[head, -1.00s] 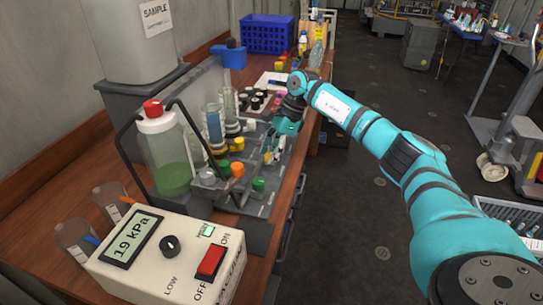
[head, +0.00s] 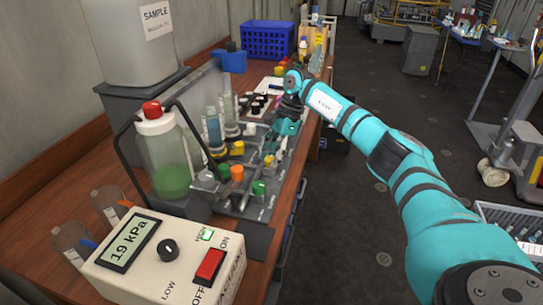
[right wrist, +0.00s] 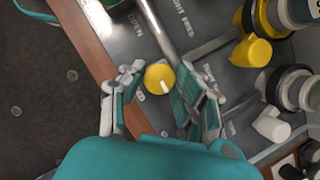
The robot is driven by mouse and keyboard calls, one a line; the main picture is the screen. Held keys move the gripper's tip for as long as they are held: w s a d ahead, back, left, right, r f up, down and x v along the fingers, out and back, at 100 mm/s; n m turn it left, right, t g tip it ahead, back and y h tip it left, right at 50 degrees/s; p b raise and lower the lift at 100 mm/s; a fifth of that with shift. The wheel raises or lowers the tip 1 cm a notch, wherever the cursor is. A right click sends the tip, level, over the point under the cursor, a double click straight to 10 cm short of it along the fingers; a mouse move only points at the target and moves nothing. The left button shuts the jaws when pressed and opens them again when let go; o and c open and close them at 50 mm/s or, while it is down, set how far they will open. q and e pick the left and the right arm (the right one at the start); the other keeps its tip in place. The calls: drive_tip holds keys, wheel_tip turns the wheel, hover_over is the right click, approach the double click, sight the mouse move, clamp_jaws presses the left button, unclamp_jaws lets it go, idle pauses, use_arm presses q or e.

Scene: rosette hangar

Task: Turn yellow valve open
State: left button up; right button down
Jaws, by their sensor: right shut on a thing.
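The yellow valve (right wrist: 158,80) is a small round knob with a white mark, seen in the right wrist view on a grey panel beside a metal pipe. My right gripper (right wrist: 160,82) has one finger on each side of the knob and is shut on it. In the head view the right gripper (head: 271,145) reaches down to the panel (head: 262,207) from the far right, and its fingers largely hide the knob. Panel lettering reads "OPEN" above left of the knob; lettering below it is partly hidden. My left gripper is not in view.
Orange (head: 237,173) and green (head: 258,187) knobs sit nearer on the panel. Larger yellow (right wrist: 252,52) and white (right wrist: 272,124) fittings stand close to the right fingers. A bottle of green liquid (head: 166,160) and a pressure box (head: 165,262) reading 19 kPa stand on the bench.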

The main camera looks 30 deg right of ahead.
drive_tip(key=c, duration=1)
unclamp_jaws()
drive_tip(key=shift+o, duration=0.2)
drive_tip(key=shift+r, duration=0.1)
drive_tip(key=v, duration=1.2)
drive_tip(key=shift+d, duration=0.1)
